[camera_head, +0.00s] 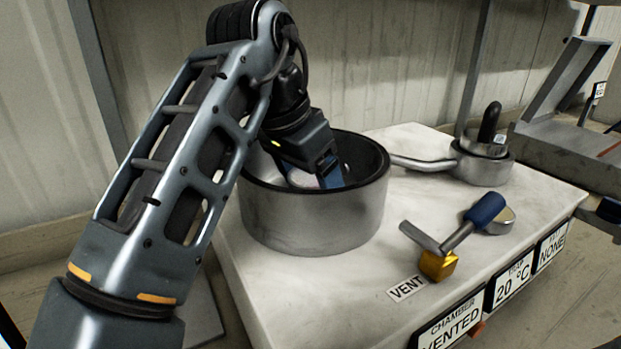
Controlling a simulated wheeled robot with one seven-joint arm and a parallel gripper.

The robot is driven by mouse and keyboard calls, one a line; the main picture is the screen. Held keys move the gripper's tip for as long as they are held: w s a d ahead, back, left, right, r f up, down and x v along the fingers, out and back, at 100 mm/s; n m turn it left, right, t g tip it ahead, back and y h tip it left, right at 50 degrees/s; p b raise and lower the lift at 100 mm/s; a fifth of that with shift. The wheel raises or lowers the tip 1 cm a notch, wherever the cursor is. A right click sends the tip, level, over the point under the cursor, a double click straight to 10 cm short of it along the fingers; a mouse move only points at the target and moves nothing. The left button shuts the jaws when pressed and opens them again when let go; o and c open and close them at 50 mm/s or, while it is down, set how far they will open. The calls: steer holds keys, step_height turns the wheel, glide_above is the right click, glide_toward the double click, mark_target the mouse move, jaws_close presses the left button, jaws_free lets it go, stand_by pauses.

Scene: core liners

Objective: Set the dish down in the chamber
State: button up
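The chamber (312,216) is a round grey metal pot with a dark rim, upright on the pale bench. My gripper (320,178) points down into its opening, with its blue fingers below the rim level. A small pale, slightly pinkish surface (302,179) shows beside the fingers inside the chamber; it may be part of the dish, but I cannot tell. The near wall hides the fingertips and the chamber floor. I cannot see whether the fingers are open or shut, or whether they touch anything.
A pipe (422,163) runs from the chamber to a small metal cylinder (483,166) with a black knob. A brass valve (437,264) with a grey lever stands by the VENT label (406,288). A blue-handled part (485,210) lies behind it. The front panel (452,322) reads CHAMBER VENTED.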

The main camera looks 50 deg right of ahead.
steer(key=shift+f, duration=0.15)
steer(key=o, duration=1.1)
steer(key=v, duration=1.2)
steer(key=shift+d, duration=0.1)
